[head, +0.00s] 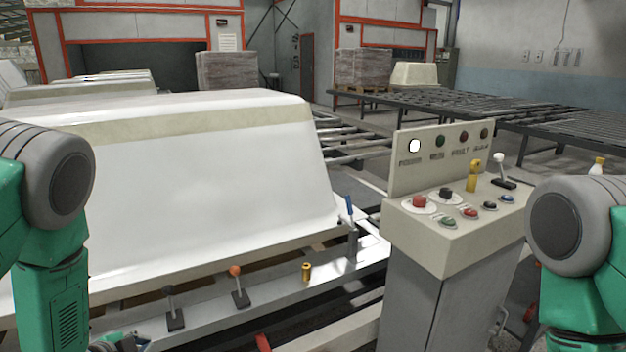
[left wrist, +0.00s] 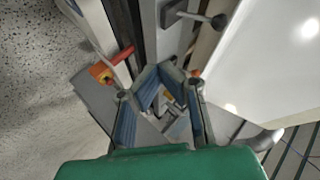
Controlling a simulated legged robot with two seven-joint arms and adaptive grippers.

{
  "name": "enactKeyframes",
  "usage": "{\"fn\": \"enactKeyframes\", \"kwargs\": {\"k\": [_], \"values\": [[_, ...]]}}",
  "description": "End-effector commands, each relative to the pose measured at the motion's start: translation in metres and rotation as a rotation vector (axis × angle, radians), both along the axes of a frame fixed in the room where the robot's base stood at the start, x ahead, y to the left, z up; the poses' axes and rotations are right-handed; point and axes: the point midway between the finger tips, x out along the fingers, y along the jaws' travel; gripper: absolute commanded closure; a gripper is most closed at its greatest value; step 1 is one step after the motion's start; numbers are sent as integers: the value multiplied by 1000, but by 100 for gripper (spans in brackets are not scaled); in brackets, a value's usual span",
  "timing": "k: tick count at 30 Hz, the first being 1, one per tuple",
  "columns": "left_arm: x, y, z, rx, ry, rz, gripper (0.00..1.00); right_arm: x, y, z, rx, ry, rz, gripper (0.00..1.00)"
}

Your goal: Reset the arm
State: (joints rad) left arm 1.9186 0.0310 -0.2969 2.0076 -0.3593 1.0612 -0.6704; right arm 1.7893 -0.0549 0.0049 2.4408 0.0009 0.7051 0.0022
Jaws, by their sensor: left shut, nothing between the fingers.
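My left gripper (head: 122,343) shows only in part at the bottom left edge of the head view, low in front of the machine frame. In the left wrist view the gripper (left wrist: 160,82) shows dark fingers with blue pads; it is shut with nothing held. My left arm (head: 50,230) comes down along the left edge of the head view. My right arm (head: 580,250) shows at the right edge; its gripper is out of view.
A large white tub shell (head: 200,170) lies upside down on the frame. Levers, one with an orange knob (head: 235,271), stand on the front rail. A control console (head: 455,225) with buttons stands at right. Roller conveyors (head: 480,105) run behind.

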Motion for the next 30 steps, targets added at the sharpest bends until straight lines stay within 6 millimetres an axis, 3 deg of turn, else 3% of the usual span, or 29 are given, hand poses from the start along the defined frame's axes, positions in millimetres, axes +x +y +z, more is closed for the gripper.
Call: {"fn": "enactKeyframes", "kwargs": {"k": [1, 3, 6, 9, 12, 15, 20, 30], "values": [[-31, -15, -22, -70, 94, 74, 100, 0, 0, 0, 0, 0, 0, 100], [-76, -33, -47, -168, 224, 203, 100, 0, 0, 0, 0, 0, 0, 100], [-144, -57, -73, -277, 407, 389, 100, 0, 0, 0, 0, 0, 0, 100], [-209, -77, -87, -349, 568, 564, 100, 0, 0, 0, 0, 0, 0, 100], [-261, -93, -90, -384, 690, 709, 100, 0, 0, 0, 0, 0, 0, 100], [-296, -102, -89, -399, 769, 809, 100, 0, 0, 0, 0, 0, 0, 100], [-319, -108, -86, -404, 818, 877, 100, 0, 0, 0, 0, 0, 0, 100], [-319, -108, -86, -405, 818, 878, 100, 0, 0, 0, 0, 0, 0, 100]]}}
